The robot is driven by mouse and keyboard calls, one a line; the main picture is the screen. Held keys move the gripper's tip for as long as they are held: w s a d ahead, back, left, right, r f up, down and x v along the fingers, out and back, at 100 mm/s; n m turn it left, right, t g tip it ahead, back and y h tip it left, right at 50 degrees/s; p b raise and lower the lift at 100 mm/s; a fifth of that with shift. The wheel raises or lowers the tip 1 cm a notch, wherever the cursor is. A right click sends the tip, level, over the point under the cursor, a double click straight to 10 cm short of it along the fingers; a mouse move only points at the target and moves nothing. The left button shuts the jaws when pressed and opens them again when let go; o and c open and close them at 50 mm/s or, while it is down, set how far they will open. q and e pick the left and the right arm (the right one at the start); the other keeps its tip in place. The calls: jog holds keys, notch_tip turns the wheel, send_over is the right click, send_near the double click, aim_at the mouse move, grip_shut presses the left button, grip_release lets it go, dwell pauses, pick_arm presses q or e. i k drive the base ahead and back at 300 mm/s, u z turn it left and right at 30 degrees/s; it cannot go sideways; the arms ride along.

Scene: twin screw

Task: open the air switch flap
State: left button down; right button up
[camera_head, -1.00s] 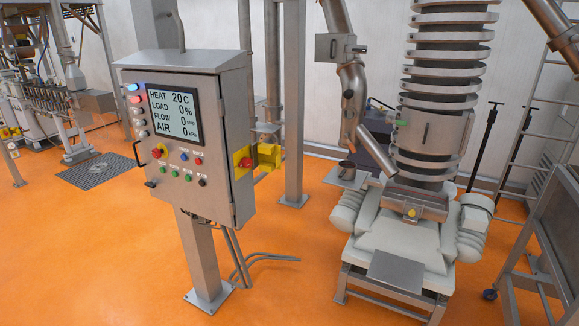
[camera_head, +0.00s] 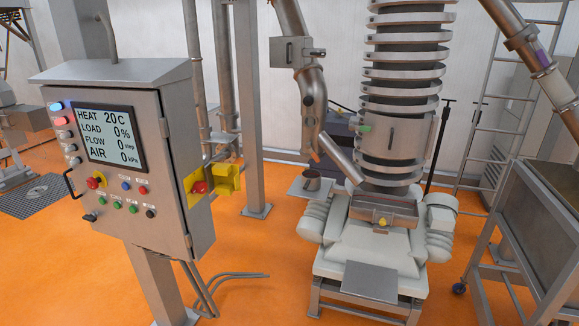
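A grey control cabinet (camera_head: 125,185) stands on a post at the left. On its right side is a yellow switch plate (camera_head: 190,200) with a red knob (camera_head: 199,188). A yellow box-like piece (camera_head: 228,180) juts out to the right of the knob. It may be the air switch flap, but I cannot tell how it is hinged or whether it is open. The front display (camera_head: 105,136) reads AIR 0 kPa. Neither of my grippers shows in the view.
A tall spiral machine (camera_head: 395,130) on a pale base stands right of centre. A metal post (camera_head: 250,120) rises behind the cabinet. Cables (camera_head: 235,277) run along the floor by the cabinet's post. Orange floor (camera_head: 265,245) lies open between cabinet and machine.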

aim_at(224, 179)
jog(key=z, duration=0.3)
jog(key=i, duration=0.65)
jog(key=u, duration=0.6)
jog(key=i, duration=0.75)
jog(key=u, duration=0.85)
